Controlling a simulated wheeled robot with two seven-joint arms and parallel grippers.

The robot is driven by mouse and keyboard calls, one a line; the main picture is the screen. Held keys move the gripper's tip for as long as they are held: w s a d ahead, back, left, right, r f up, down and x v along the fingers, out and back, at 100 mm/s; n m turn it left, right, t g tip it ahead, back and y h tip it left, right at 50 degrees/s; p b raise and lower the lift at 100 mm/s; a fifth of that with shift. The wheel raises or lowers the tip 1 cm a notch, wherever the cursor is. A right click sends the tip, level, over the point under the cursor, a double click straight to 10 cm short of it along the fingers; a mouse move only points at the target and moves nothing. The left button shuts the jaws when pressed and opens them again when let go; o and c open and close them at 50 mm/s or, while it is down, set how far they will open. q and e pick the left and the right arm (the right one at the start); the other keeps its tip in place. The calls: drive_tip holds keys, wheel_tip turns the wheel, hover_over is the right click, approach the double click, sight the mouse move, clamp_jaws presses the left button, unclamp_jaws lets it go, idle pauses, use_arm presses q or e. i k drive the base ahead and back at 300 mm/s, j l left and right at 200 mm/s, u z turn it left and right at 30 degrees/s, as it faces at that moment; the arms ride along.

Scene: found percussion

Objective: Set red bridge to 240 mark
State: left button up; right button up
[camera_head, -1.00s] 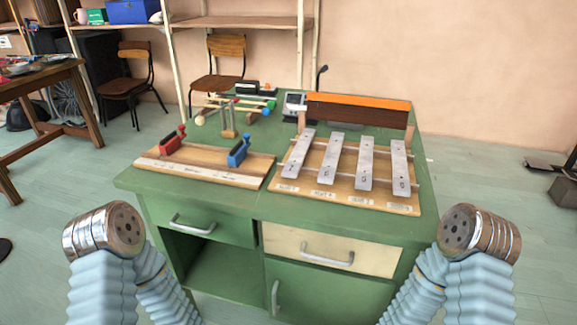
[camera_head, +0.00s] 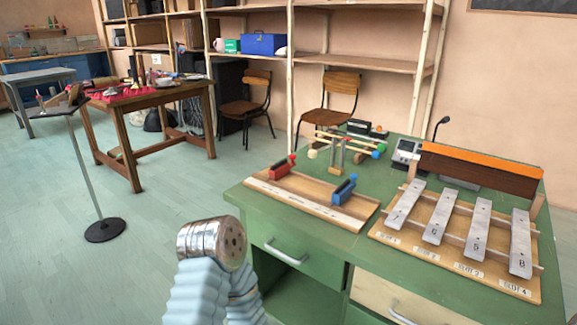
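The red bridge (camera_head: 281,168) stands on a wooden board (camera_head: 317,206) near the board's left end, on the green workbench (camera_head: 257,213). A blue bridge (camera_head: 344,189) stands on the same board to its right. A pale strip with markings runs along the board's front edge; the marks are too small to read. One of my arms (camera_head: 212,243) rises at the bottom centre, in front of and apart from the bench. Its gripper fingers do not show. My other arm is out of view.
Metal bars (camera_head: 480,228) lie on a wooden frame at the right of the bench, with an orange-topped dark rack (camera_head: 481,166) behind. Mallets (camera_head: 345,143) rest on a stand behind the board. A music stand (camera_head: 91,165) and a wooden table (camera_head: 150,98) stand left, with open floor between.

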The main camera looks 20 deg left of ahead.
sight(279, 171)
drive_tip(key=j+z, duration=0.25)
drive_tip(key=j, duration=0.55)
drive_tip(key=j+z, duration=0.3)
drive_tip(key=j, duration=0.5)
drive_tip(key=i, duration=0.05)
